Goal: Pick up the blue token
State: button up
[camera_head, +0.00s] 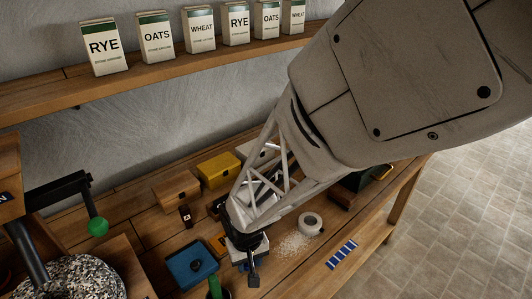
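I cannot make out a clear blue token in this view. A strip with blue and white patches (341,254) lies near the bench's right front edge. My gripper (253,274) points down over the bench, right of the blue block and apart from it in the picture. A dark finger shows at its end, beside a pale block partly hidden behind it. Its opening and anything between its fingers cannot be made out.
Wooden (176,190), yellow (218,170) and white boxes stand along the back. A white ring (311,223) and spilled grains (293,243) lie right of my gripper. A green post (215,288) stands in front. A speckled stone (80,278) and green-knobbed lever (98,226) are left.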

jog(key=shift+r, duration=0.7)
jog(key=shift+s+r, duration=0.1)
jog(key=shift+r, duration=0.85)
jog(key=s+d+r, duration=0.1)
jog(key=s+d, duration=0.7)
jog(key=s, duration=0.5)
jog(key=shift+s+d+r, duration=0.15)
jog(key=shift+d, duration=0.2)
